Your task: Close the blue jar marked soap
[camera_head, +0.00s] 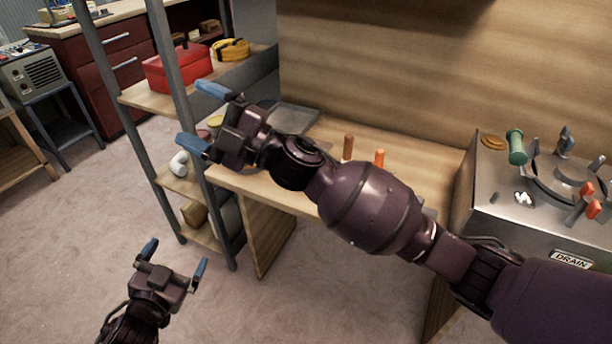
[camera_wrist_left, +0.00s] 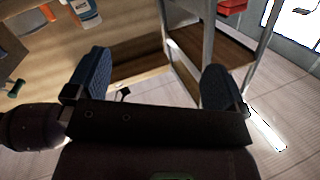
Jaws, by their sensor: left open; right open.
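I cannot make out a blue jar marked soap in the head view; my right arm covers part of the wooden bench (camera_head: 420,168). In the left wrist view a small white and blue container (camera_wrist_left: 87,14) stands on the bench at the top left, cut by the frame edge. Its lettering and lid are too small to tell. My left gripper (camera_head: 174,260) is open and empty above the floor, in front of the shelf and bench. My right gripper (camera_head: 190,112) is open and empty, reaching across the bench towards the shelf rack.
A shelf rack (camera_head: 163,45) left of the bench holds a red box (camera_head: 178,68) and a yellow coil (camera_head: 231,49). Orange-handled tools (camera_head: 379,158) stand on the bench. A metal unit marked DRAIN (camera_head: 500,215) is at the right.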

